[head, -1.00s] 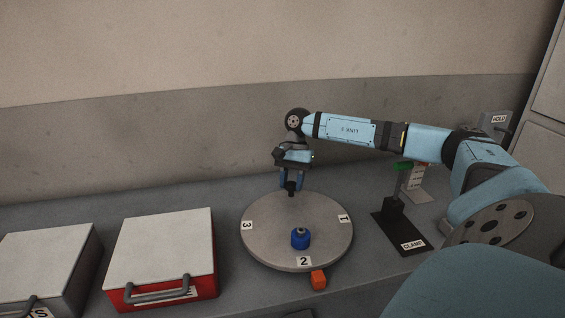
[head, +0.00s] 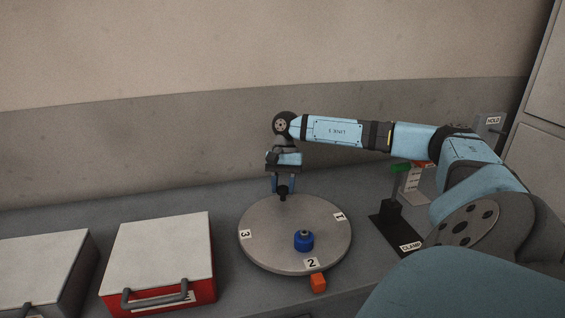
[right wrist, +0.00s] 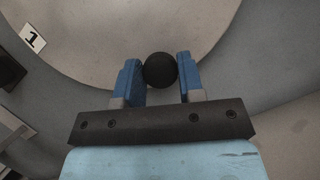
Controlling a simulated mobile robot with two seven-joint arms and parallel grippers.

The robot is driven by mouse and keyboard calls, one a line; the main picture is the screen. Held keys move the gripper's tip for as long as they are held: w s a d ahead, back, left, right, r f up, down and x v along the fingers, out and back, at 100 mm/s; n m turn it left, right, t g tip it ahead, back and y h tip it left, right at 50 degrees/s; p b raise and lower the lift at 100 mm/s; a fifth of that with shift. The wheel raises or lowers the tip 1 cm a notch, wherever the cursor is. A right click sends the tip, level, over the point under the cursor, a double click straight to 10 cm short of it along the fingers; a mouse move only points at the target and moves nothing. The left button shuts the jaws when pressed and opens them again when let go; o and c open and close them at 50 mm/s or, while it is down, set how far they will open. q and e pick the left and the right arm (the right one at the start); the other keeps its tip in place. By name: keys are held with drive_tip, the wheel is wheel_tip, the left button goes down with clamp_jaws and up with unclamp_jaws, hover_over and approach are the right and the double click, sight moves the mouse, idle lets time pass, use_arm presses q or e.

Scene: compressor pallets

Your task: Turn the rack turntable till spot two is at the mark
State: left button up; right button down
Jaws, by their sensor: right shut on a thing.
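The round grey rack turntable (head: 270,232) lies on the bench with number labels at its rim. Label 2 (head: 312,263) is at the front, just above the orange mark (head: 318,283) and slightly left of it. Label 1 (head: 339,216) is at the right and label 3 (head: 245,234) at the left. A blue part (head: 304,240) stands on the turntable behind label 2. My right gripper (head: 283,188) is shut on the black knob at the turntable's far edge; the round knob (right wrist: 160,70) shows between the blue fingers in the right wrist view. My left gripper is out of view.
A red box with a pale lid (head: 160,255) and handle stands left of the turntable, with a grey box (head: 40,265) farther left. A dark stand labelled CLAMP (head: 392,225) is close on the right. A HOLD sign (head: 493,120) is behind my right arm.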

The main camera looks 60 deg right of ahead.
drive_tip(key=c, duration=0.8)
unclamp_jaws()
drive_tip(key=shift+o, duration=0.2)
drive_tip(key=p+v, duration=0.1)
drive_tip(key=v, duration=1.3)
drive_tip(key=shift+p, duration=0.4)
drive_tip(key=shift+f, duration=0.1)
